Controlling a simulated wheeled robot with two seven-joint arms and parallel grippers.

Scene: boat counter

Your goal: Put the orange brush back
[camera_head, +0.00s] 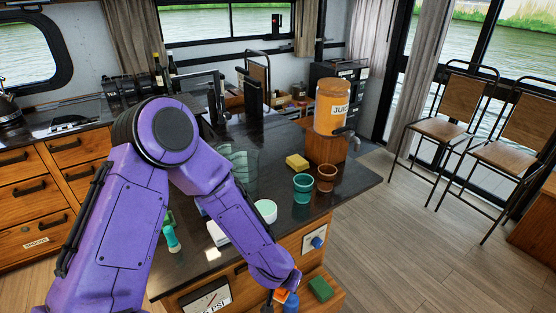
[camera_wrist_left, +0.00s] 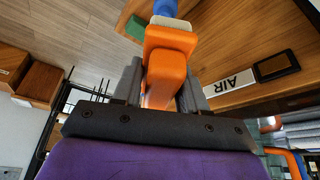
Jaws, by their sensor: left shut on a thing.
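The orange brush (camera_wrist_left: 164,68) is between the two grey fingers of my left gripper (camera_wrist_left: 160,92), which is shut on it. A pale band at its far end, perhaps bristles, shows in the wrist view. In the head view only a small orange part of the brush (camera_head: 281,295) shows at the bottom, beside the counter's front. My left gripper is mostly hidden there by my purple arm and the picture edge. A blue thing (camera_wrist_left: 165,8) lies just beyond the brush; I cannot tell whether they touch. My right gripper is not in view.
A green block (camera_head: 320,288) lies on a low wooden ledge by the counter. The dark counter (camera_head: 345,190) holds a yellow sponge (camera_head: 297,162), a teal cup (camera_head: 303,188), a brown cup (camera_head: 326,177) and an orange juice dispenser (camera_head: 332,105).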

